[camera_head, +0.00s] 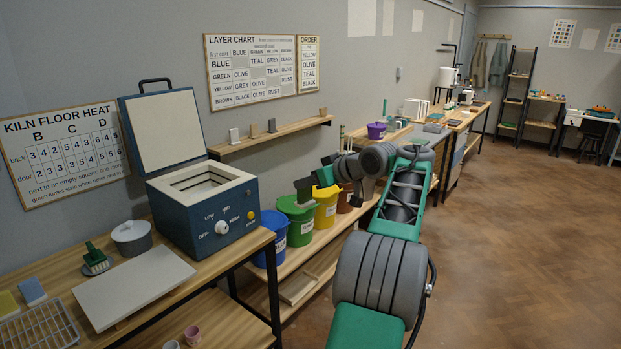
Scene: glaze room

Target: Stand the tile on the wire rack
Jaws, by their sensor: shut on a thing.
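My gripper (316,182) is out in front of the colored buckets, above the lower shelf. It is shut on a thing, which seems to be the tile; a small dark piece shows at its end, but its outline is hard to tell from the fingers. A white wire rack (40,329) lies on the wooden bench at the lower left, cut off by the picture edge. My gripper is well apart from this rack, to its right and farther back.
A blue kiln (215,215) with its lid open stands on the bench. A pale board (133,286), a grey lidded pot (131,238) and a green brush (96,257) are left of it. Small upright pieces stand on the wall shelf (270,138). The floor at right is clear.

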